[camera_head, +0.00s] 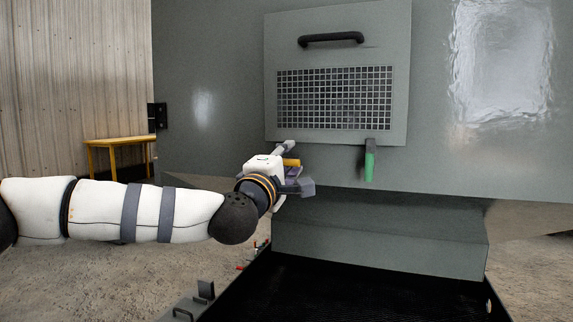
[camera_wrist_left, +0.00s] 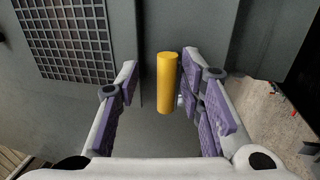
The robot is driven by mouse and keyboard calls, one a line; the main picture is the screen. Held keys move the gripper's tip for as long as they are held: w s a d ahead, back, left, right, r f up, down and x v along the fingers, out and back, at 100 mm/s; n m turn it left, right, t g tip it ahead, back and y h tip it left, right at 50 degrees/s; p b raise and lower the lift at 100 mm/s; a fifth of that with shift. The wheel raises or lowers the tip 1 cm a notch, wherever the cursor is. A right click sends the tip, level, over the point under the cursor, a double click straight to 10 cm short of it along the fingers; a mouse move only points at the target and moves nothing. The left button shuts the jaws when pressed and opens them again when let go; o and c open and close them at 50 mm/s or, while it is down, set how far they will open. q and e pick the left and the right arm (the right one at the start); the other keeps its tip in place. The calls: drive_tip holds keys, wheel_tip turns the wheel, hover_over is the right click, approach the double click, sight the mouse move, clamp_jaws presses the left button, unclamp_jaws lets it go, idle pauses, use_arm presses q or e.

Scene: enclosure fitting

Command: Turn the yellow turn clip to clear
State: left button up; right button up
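The yellow turn clip (camera_head: 291,162) is at the lower left edge of the grey mesh panel (camera_head: 335,138), partly hidden by my left gripper (camera_head: 292,174). In the left wrist view the clip (camera_wrist_left: 167,82) is a yellow bar between the two purple-padded fingers of my left gripper (camera_wrist_left: 163,90). The fingers are spread wide, with a visible gap on the left of the bar; the right finger is closer to it, and I cannot tell if it touches. A green clip (camera_head: 369,165) hangs straight down at the panel's lower right. My right gripper is not in view.
The panel has a black handle (camera_head: 331,38) and a square mesh (camera_head: 335,98), set on a large grey enclosure (camera_head: 480,150). A dark tray (camera_head: 370,295) lies below. A yellow-framed table (camera_head: 118,141) stands at the back left.

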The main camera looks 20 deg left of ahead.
use_arm(q)
drive_tip(key=shift+f, duration=0.15)
drive_tip(key=shift+s+f, duration=0.1)
drive_tip(key=v, duration=1.1)
drive_tip(key=shift+s, duration=0.4)
